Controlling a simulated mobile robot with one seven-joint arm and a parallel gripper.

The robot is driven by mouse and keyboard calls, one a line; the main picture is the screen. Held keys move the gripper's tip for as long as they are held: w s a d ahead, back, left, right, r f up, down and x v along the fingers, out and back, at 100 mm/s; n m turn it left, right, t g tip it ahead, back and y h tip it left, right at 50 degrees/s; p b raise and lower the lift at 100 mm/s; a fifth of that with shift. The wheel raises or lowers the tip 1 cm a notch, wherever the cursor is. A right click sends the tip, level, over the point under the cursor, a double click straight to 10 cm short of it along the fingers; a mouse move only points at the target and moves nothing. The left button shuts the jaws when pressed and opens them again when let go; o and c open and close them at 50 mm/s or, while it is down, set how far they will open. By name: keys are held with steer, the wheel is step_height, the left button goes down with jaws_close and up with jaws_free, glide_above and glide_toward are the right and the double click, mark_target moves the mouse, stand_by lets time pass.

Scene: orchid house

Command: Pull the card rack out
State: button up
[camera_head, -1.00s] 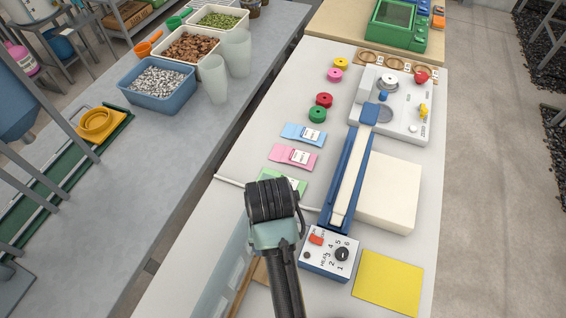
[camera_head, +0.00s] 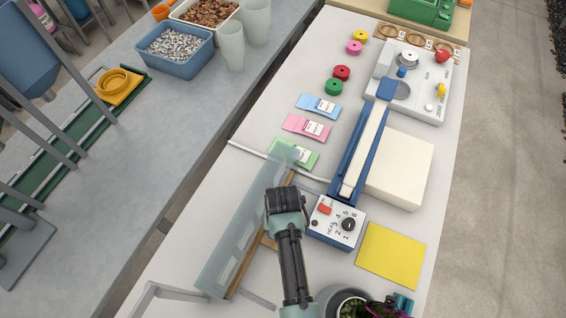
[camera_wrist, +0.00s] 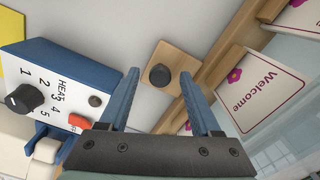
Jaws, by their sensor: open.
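The card rack is a wooden frame (camera_wrist: 222,55) with a wooden tab and a round dark knob (camera_wrist: 160,75) at its end. It holds white cards reading "Welcome" (camera_wrist: 272,92) with pink flowers, behind a clear pane. In the head view, its wooden edge (camera_head: 246,262) shows beside a tall translucent panel (camera_head: 232,235), left of my arm. My gripper (camera_wrist: 159,84) is open, its blue fingers on either side of the knob in the wrist view. I cannot tell whether they reach down around it. In the head view my wrist hides the fingers and knob.
The heat sealer's control box (camera_head: 336,222) stands close right of my gripper. A yellow sheet (camera_head: 390,255) lies beyond it. A potted plant (camera_head: 350,303) is at the front. Blue, pink and green packets (camera_head: 305,126) lie behind the rack.

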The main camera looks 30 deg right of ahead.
jaws_close()
stand_by(0.3)
stand_by(1.1)
